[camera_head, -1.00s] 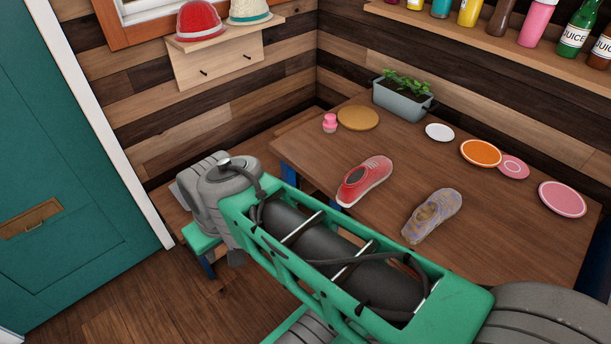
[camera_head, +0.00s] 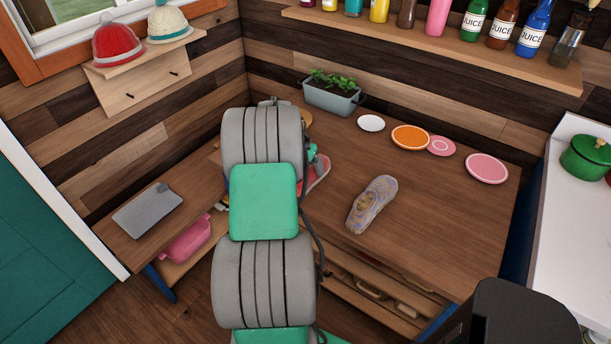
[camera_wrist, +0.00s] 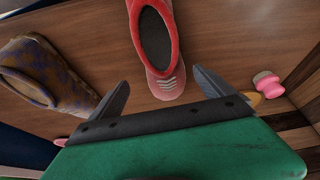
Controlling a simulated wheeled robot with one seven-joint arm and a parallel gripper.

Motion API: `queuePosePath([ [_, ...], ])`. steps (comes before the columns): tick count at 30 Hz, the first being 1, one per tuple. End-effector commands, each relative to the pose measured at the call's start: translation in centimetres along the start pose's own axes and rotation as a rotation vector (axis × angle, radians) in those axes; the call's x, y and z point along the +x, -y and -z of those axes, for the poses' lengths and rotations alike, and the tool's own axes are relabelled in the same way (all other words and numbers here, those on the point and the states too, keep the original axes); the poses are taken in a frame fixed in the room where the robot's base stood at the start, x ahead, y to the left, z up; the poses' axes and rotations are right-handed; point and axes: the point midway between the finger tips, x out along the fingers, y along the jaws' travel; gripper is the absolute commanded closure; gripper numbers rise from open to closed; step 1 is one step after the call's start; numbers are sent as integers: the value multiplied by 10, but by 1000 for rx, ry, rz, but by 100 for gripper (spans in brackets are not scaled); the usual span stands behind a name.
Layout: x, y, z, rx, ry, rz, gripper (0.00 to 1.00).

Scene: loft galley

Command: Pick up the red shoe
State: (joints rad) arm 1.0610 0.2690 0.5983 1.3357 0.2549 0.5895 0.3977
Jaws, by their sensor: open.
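The red shoe (camera_wrist: 171,66) lies on the wooden table, its toe pointing toward my gripper in the wrist view. In the head view only a strip of the red shoe (camera_head: 319,174) shows, as my arm hides the rest. My gripper (camera_wrist: 162,88) is open, with its two fingers apart and the shoe's toe between them in the picture. Nothing is held. I cannot tell whether the fingers touch the shoe.
A patterned shoe (camera_head: 372,205) lies on the table (camera_head: 440,230) to the right. A planter (camera_head: 331,97) and several plates stand toward the back. A pink item (camera_wrist: 267,84) is near the right finger. A bottle shelf (camera_head: 430,45) is above.

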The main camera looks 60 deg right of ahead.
Motion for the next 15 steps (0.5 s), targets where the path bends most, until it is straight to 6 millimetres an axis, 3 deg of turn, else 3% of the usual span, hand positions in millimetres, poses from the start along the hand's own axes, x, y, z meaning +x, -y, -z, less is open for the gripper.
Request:
queuePosePath([
  [10, 54, 5, -4, 0, 2, -1, 8],
  [15, 65, 6, -4, -2, 0, 2, 8],
])
